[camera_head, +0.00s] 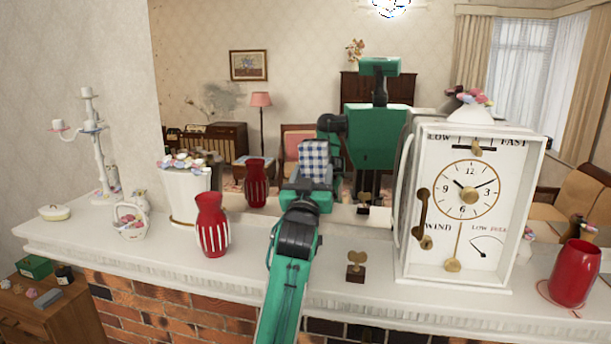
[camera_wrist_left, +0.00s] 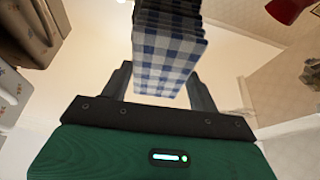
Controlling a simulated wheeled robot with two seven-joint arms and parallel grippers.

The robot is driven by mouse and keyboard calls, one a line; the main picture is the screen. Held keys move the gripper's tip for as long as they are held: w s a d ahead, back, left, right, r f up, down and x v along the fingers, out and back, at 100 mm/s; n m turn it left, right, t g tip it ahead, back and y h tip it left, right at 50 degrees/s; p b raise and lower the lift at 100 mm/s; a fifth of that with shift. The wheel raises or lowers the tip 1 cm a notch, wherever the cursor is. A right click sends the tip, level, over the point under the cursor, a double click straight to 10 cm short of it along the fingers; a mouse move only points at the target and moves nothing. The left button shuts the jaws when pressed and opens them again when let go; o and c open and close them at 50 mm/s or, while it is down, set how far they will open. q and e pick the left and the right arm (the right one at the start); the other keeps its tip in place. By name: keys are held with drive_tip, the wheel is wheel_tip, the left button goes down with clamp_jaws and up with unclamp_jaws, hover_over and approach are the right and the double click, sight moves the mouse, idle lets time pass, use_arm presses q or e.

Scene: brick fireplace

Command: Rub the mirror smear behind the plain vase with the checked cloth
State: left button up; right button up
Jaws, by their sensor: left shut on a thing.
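My left gripper (camera_head: 312,190) is shut on the blue-and-white checked cloth (camera_head: 314,160) and holds it upright above the mantel, in front of the mirror. In the left wrist view the cloth (camera_wrist_left: 168,55) stands between the fingers of the gripper (camera_wrist_left: 160,88). I cannot tell whether it touches the glass. The plain red vase (camera_head: 575,274) stands at the far right, beyond the clock. I make out no smear behind it. A grey smear (camera_head: 216,98) shows on the mirror at left, above the striped red vase (camera_head: 212,226). My right gripper is not in view.
A large white clock (camera_head: 465,205) stands between my left arm and the plain vase. A white flower vase (camera_head: 187,198), basket (camera_head: 131,221) and candelabrum (camera_head: 97,145) stand at left. The mantel (camera_head: 330,238) has little free depth.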

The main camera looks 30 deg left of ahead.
use_arm(q)
drive_tip(key=shift+w+d, duration=0.15)
drive_tip(key=shift+d, duration=0.4)
drive_tip(key=shift+w+d, duration=0.15)
drive_tip(key=shift+d, duration=0.35)
drive_tip(key=shift+s+a+r, duration=0.1)
drive_tip(key=shift+s+a, duration=0.05)
drive_tip(key=shift+a, duration=0.05)
drive_tip(key=shift+s+a+p, duration=0.25)
drive_tip(key=shift+a+p, duration=0.1)
drive_tip(key=shift+a, duration=0.8)
drive_tip(key=shift+s+a+p, duration=0.25)
drive_tip(key=shift+a+p, duration=0.1)
drive_tip(key=shift+a, duration=0.75)
drive_tip(key=shift+s+a+p, duration=0.2)
drive_tip(key=shift+s+a, duration=0.05)
drive_tip(key=shift+a, duration=0.8)
drive_tip(key=shift+s+a+p, duration=0.25)
drive_tip(key=shift+a, duration=0.75)
drive_tip(key=shift+s+a+p, duration=0.2)
drive_tip(key=shift+s+a, duration=0.05)
drive_tip(key=shift+a, duration=0.8)
drive_tip(key=shift+s+a, duration=0.2)
drive_tip(key=shift+a, duration=0.55)
drive_tip(key=shift+d, duration=0.1)
